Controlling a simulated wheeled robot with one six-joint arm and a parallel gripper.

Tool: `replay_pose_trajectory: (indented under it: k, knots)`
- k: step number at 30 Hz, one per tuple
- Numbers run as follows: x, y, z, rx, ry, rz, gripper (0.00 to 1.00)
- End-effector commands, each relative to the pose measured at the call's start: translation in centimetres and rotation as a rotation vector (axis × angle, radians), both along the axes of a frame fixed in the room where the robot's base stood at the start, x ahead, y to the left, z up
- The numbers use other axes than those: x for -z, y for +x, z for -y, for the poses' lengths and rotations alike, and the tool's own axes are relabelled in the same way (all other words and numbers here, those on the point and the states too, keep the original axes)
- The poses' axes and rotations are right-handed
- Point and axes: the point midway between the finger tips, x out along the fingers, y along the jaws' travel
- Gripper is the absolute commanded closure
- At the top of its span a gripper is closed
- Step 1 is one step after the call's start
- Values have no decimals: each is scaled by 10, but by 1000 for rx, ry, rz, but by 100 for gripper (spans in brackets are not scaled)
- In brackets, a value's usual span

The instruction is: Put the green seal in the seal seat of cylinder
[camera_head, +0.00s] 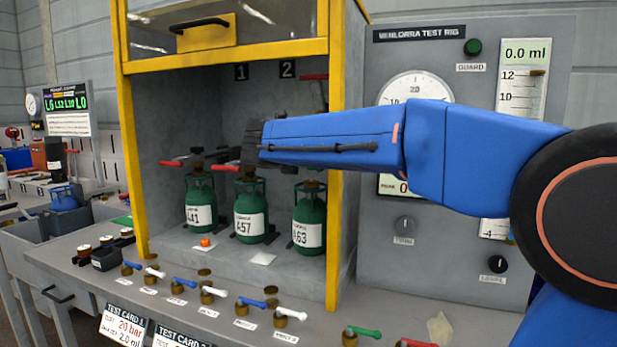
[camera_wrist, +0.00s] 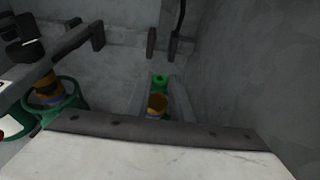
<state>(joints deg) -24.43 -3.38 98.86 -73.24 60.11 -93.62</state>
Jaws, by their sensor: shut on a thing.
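A small bright green ring-shaped piece, the green seal (camera_wrist: 160,81), shows between the far ends of my gripper's fingers (camera_wrist: 161,84) in the wrist view. My gripper is shut on it. A brass valve opening (camera_wrist: 157,103) shows between the fingers, apparently below them; I cannot tell the gap. In the head view my gripper (camera_head: 252,142) reaches into the yellow-framed cabinet above green cylinders marked 441 (camera_head: 200,205), 457 (camera_head: 249,212) and 463 (camera_head: 309,220). The seal is hidden there. I cannot tell which cylinder the opening belongs to.
Dark clamp arms with red handles (camera_head: 228,168) surround the cylinder tops. Another cylinder valve (camera_wrist: 47,88) and a dark bracket (camera_wrist: 70,40) stand left in the wrist view. Several levered fittings line the bench.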

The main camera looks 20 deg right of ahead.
Motion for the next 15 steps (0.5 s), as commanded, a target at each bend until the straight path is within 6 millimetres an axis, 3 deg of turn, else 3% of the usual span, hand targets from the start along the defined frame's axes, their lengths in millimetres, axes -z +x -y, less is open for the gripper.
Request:
replay_pose_trajectory:
  k: [8, 15]
  knots:
    - [34, 0, 0, -2, -1, -1, 100]
    - [37, 0, 0, -1, 0, 0, 100]
